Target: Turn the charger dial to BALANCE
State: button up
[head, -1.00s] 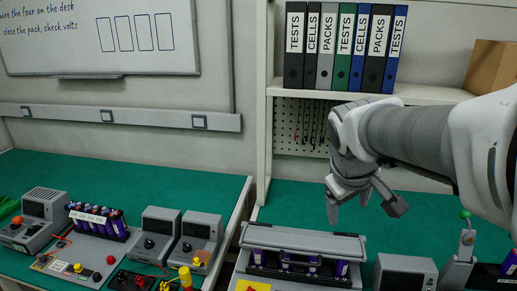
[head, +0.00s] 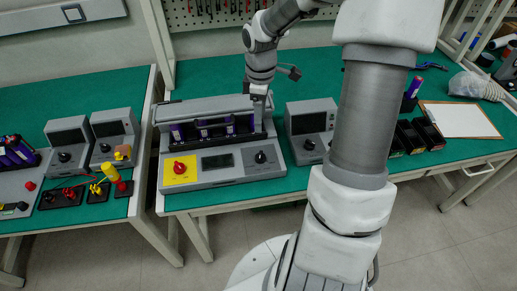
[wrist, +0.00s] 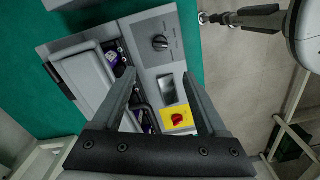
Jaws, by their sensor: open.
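The charger (head: 222,172) is a grey box on the green bench, with purple cells (head: 203,131) in its bay and its lid (head: 205,108) raised behind them. Its black dial (head: 260,157) is at the right of the front panel. The wrist view shows the dial (wrist: 160,43) beyond my fingertips, with small labels too blurred to read. I cannot tell which label it points to. My gripper (head: 262,115) is above the right end of the charger's bay. In the wrist view my gripper (wrist: 158,75) is open and empty, its fingers apart, not touching the dial.
A red knob on a yellow plate (head: 180,169) and a dark display (head: 217,162) share the panel. A smaller grey unit (head: 311,128) stands close on the right. Black bins (head: 410,137) and a clipboard (head: 460,120) lie further right. Other chargers (head: 70,143) stand on the left bench.

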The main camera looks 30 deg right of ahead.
aim_at(260, 154)
notch_tip(260, 154, down, 16)
jog(key=b, duration=0.3)
grip_shut()
dwell(0.4)
